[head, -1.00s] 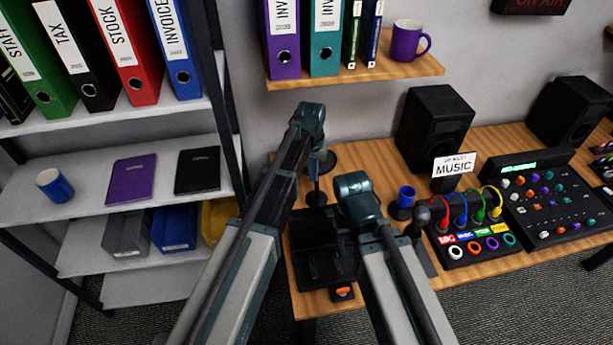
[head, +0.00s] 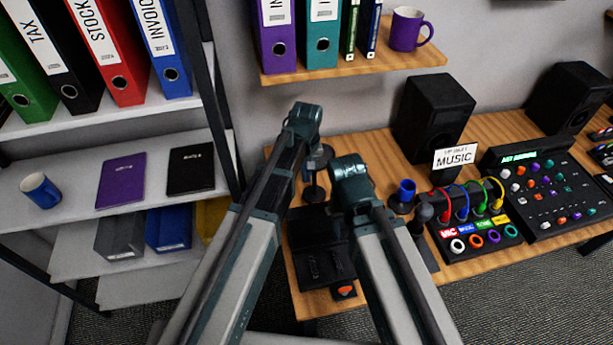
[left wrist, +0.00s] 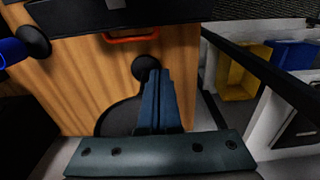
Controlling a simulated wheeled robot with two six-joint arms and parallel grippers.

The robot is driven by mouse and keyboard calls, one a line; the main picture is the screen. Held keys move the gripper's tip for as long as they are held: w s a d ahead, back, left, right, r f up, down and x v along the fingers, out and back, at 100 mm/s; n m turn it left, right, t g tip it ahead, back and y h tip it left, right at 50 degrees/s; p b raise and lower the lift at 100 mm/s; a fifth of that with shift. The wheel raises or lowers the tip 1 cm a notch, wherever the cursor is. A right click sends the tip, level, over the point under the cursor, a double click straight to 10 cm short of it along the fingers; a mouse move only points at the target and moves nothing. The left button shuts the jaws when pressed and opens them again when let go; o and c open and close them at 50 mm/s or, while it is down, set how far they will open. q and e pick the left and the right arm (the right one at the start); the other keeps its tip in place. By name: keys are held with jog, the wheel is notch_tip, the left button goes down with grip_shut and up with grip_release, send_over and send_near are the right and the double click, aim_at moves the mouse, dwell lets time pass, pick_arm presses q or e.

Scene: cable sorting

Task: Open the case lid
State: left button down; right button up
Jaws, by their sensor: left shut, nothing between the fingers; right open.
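A black case (head: 312,232) lies on the desk at the left end, partly hidden behind my arms in the head view. An orange handle (left wrist: 131,36) shows at its edge in the left wrist view, where the case's dark body (left wrist: 75,18) fills the top. I cannot tell the lid's state. My left gripper (left wrist: 158,75) is shut and empty, over the desk apart from the handle. In the head view it is mostly hidden beyond the left arm, near a round black stand (head: 313,193). My right gripper is hidden behind its own arm.
A small orange part (head: 344,290) sits at the desk's front edge. A blue cup-like object (head: 406,190) and a cable box (head: 475,240) stand right of the case. A speaker (head: 435,115) is behind. A shelf unit (head: 75,202) stands close on the left.

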aim_at(311, 207)
pick_arm(q)
jog(key=s+f+b, duration=0.1)
jog(key=f, duration=0.1)
jog(key=s+f+b, duration=0.1)
jog(key=f+b, duration=0.1)
jog(key=s+d+f+b, duration=0.1)
jog(key=f+b, duration=0.1)
jog(key=shift+s, duration=0.25)
dwell(0.3)
jog(key=s+r+p, duration=0.1)
jog(key=s+d+r+t+p, duration=0.1)
jog(key=s, duration=0.1)
jog(key=shift+r, duration=0.1)
jog(key=shift+s, duration=0.2)
jog(key=shift+w+y, duration=0.1)
jog(key=shift+y, duration=0.2)
